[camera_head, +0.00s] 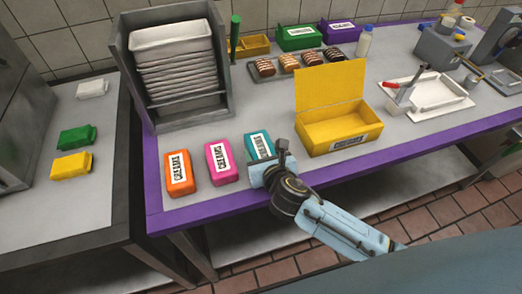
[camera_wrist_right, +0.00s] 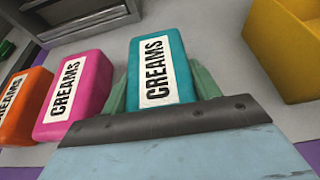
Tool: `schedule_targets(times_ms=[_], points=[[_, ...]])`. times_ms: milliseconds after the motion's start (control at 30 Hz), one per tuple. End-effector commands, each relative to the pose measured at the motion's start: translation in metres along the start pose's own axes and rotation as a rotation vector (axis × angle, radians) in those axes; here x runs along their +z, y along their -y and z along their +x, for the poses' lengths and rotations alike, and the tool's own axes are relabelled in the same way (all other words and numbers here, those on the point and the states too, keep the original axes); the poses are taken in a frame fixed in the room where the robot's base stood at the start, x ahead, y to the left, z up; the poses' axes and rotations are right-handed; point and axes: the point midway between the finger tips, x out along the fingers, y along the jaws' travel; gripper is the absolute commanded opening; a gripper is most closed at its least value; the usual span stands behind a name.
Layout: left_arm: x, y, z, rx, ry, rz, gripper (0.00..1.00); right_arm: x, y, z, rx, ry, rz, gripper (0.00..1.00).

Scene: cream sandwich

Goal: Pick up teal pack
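The teal pack (camera_head: 259,144), with a white CREAMS label, lies on the purple-edged table, to the right of the pink pack. In the right wrist view the teal pack (camera_wrist_right: 158,65) is between the two green fingers of my right gripper (camera_wrist_right: 160,85). One finger lies along each long side, very close to the pack. I cannot tell whether they press on it. In the head view my right gripper (camera_head: 268,166) is over the pack's near end and hides part of it. My left gripper is not in view.
A pink pack (camera_head: 222,162) and an orange pack (camera_head: 180,173) lie to the left. An open yellow box (camera_head: 345,133) stands to the right. A rack (camera_head: 140,95) of white trays stands behind. Green and yellow packs lie on the left counter (camera_head: 60,215).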

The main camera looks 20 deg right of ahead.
Motion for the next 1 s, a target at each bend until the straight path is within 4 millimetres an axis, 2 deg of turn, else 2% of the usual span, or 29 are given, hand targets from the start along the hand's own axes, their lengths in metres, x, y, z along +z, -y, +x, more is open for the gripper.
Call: schedule_targets(times_ms=[33, 167, 433, 567, 800, 1000], points=[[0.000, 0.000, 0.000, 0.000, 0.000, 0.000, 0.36, 0.000, 0.000, 0.000, 0.000, 0.000, 0.000, 0.55], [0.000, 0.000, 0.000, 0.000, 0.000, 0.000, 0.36, 0.000, 0.000, 0.000, 0.000, 0.000, 0.000, 0.38], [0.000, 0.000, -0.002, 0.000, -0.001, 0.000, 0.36, 0.004, 0.000, -0.002, 0.000, 0.002, 0.000, 0.38], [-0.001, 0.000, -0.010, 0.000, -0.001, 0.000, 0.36, 0.022, 0.000, -0.009, 0.001, 0.004, 0.001, 0.38], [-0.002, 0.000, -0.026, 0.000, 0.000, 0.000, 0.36, 0.069, 0.000, -0.028, 0.001, 0.006, 0.000, 0.38], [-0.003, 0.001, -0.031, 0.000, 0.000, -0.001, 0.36, 0.090, 0.000, -0.037, 0.001, 0.003, 0.001, 0.38]])
